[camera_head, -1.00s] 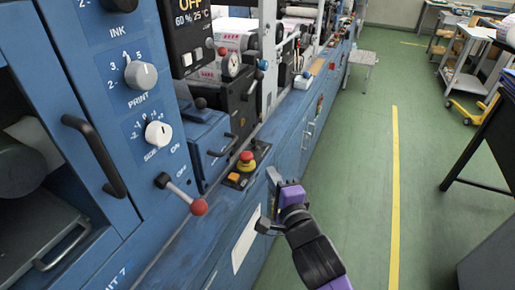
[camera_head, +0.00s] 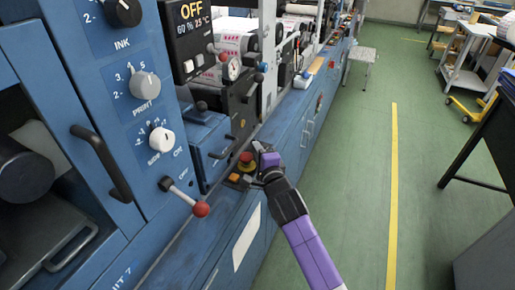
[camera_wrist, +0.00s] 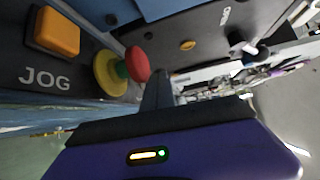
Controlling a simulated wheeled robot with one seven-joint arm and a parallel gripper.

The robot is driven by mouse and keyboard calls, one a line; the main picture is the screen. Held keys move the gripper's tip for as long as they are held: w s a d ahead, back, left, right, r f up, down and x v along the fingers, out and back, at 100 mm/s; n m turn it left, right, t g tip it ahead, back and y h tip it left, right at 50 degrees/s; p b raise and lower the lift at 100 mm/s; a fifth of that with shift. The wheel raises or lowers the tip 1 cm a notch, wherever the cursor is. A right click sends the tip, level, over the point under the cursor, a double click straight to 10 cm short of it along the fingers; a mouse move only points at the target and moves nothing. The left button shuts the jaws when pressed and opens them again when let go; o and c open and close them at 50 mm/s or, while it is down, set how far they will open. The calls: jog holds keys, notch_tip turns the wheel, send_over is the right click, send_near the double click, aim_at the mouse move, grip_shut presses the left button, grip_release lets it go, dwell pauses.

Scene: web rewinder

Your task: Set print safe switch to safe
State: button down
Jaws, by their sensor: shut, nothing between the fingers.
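No switch marked for print safe can be read in either view. My gripper (camera_head: 259,156) is shut and empty at the small control box on the machine's ledge, beside the red emergency stop button (camera_head: 246,158). In the wrist view the dark fingers (camera_wrist: 157,90) point just right of that red button (camera_wrist: 137,64) on its yellow base. An orange JOG button (camera_wrist: 57,32) shows at the upper left there. I cannot tell whether the fingers touch anything.
The blue machine front carries the INK knob (camera_head: 123,12), PRINT knob (camera_head: 146,85), a white side knob (camera_head: 162,139) and a red-ball lever (camera_head: 200,208). A black handle (camera_head: 100,160) stands out at left.

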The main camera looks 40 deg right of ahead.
jog(key=shift+r, duration=0.1)
dwell(0.3)
jog(key=shift+d+r+p, duration=0.1)
jog(key=shift+r+p, duration=0.05)
jog(key=shift+p, duration=0.45)
